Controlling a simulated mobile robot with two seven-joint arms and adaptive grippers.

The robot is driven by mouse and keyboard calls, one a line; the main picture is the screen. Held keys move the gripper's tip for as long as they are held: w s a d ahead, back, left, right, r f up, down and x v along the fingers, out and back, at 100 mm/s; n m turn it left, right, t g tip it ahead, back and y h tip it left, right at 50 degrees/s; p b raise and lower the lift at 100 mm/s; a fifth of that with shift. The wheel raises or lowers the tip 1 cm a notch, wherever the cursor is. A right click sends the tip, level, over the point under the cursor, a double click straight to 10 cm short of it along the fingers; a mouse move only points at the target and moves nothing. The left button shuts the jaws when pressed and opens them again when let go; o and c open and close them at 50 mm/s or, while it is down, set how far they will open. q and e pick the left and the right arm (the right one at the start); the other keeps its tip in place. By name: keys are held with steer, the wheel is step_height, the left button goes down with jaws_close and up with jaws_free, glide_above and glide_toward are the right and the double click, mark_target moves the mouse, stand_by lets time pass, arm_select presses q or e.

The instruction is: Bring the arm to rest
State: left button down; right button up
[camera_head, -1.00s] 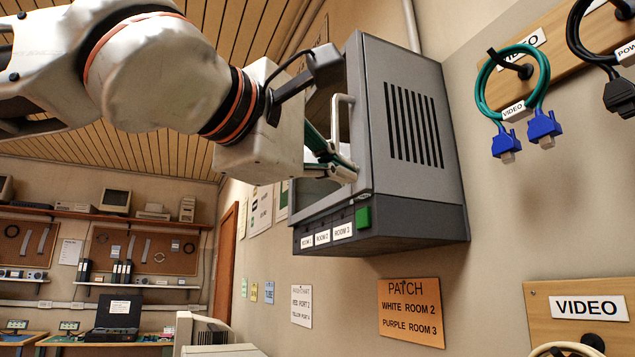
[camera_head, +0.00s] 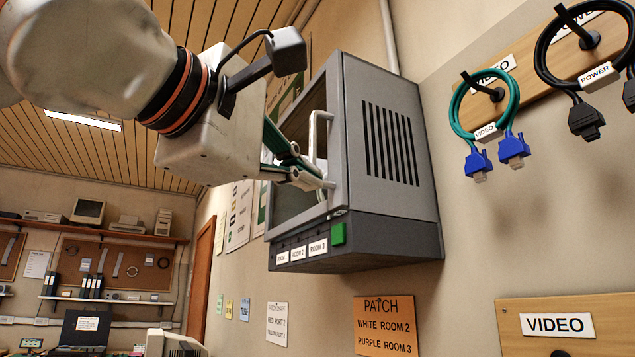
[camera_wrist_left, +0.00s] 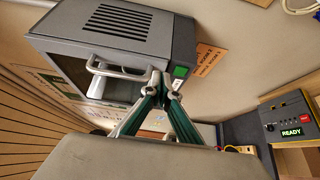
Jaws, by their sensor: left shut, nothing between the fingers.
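My left gripper (camera_head: 325,183) is shut and empty. Its green-and-grey fingers are at the lower end of the pale bar handle (camera_head: 318,135) on the grey wall cabinet (camera_head: 390,150). In the left wrist view the fingertips (camera_wrist_left: 165,82) come together beside the end of the handle (camera_wrist_left: 115,70); I cannot tell whether they touch it. The cabinet also shows in that view (camera_wrist_left: 125,45). My left arm (camera_head: 85,55) comes in from the upper left. My right gripper is in neither view.
Green and black cables (camera_head: 490,100) hang on wooden boards at the right. An orange PATCH sign (camera_head: 385,325) is on the wall below the cabinet. Shelves (camera_head: 105,235) line the far left wall. A box reading READY (camera_wrist_left: 290,118) is at the wrist view's right.

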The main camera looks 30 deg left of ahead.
arm_select(q)
steer(key=s, duration=0.8)
steer(key=shift+a, duration=0.35)
